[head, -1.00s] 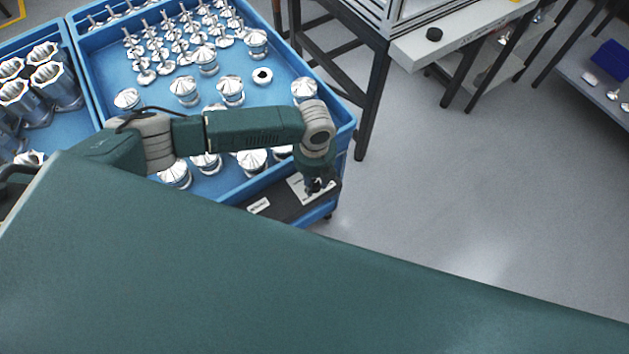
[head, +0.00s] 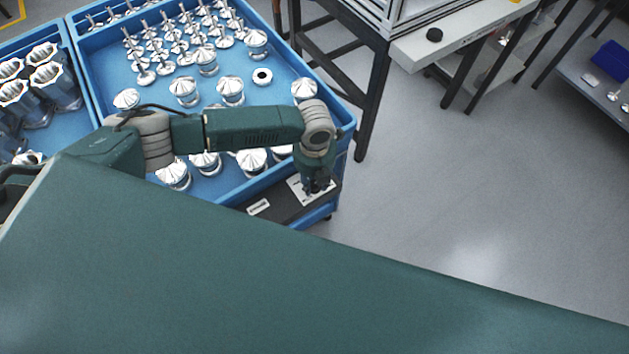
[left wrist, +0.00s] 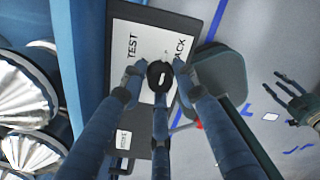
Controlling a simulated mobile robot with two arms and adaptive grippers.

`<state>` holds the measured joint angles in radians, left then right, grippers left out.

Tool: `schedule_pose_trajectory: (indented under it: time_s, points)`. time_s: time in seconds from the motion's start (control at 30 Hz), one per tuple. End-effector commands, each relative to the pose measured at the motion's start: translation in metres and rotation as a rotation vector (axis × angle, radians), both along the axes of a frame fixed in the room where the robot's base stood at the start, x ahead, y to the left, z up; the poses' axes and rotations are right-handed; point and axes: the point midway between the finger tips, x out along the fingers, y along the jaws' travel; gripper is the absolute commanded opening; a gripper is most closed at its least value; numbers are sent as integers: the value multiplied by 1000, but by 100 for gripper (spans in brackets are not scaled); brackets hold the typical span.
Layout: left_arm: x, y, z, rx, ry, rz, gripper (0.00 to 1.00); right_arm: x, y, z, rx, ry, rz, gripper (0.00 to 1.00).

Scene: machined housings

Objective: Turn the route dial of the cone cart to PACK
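The cone cart (head: 232,190) is a blue cart with a dark panel (head: 277,208) on its near side. The route dial (left wrist: 160,72) is a round black knob with a white mark, on a white plate (left wrist: 150,42). TEST reads left of it and PACK, partly covered by a finger, right of it. I cannot tell which word the mark points to. My left gripper (head: 318,186) is over the plate, fingers pointing down. In the left wrist view its fingers (left wrist: 157,76) stand apart around the dial, with small gaps beside it. My right gripper (left wrist: 298,103) shows with spread fingers.
Shiny metal cones (head: 231,91) stand in the cart's tray close to my left arm. A second white label (head: 259,207) is on the panel. A bench (head: 460,38) stands at the back. Grey floor right of the cart is clear.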

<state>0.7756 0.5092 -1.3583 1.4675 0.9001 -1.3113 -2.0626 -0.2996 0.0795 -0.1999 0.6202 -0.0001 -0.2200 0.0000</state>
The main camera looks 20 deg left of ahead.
Motion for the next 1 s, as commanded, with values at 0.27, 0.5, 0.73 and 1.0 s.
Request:
schedule_pose_trajectory:
  time_s: [0.27, 0.5, 0.73, 1.0]
  points:
    - [0, 0, 0, 0, 0, 1, 47, 0, 0, 0, 0, 0, 0, 46]
    - [1, -1, 14, -2, -2, 0, 47, 0, -1, 0, -1, 1, 1, 46]
    - [2, 0, 61, -2, -5, -1, 47, 0, -1, 0, 0, 1, 0, 46]
    - [1, 0, 108, -1, -3, 0, 47, -1, 0, 0, 0, 1, 0, 46]
